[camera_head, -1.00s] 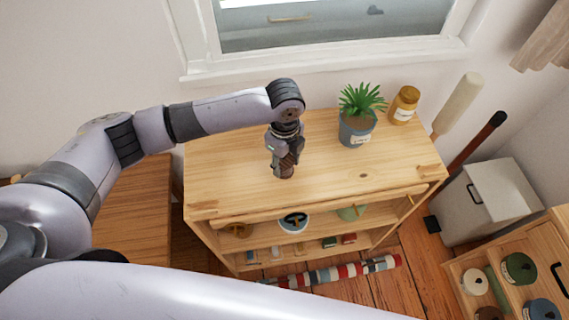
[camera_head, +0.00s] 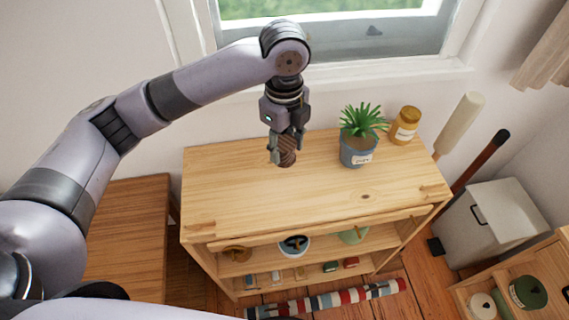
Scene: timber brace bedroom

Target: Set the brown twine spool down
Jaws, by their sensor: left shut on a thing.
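The brown twine spool (camera_head: 287,152) is held between the fingers of my left gripper (camera_head: 285,147), which points down and is shut on it. The gripper and spool are over the back middle of the wooden shelf unit's top (camera_head: 235,194). The fingers hide part of the spool. I cannot tell whether the spool's underside touches the top. My right gripper is not in view.
A potted plant (camera_head: 359,150) and an amber jar (camera_head: 405,126) stand on the top, right of the spool. The top's left and front are clear. The window (camera_head: 330,45) is behind. Lower shelves hold bowls and small items. A striped roll (camera_head: 330,299) lies on the floor.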

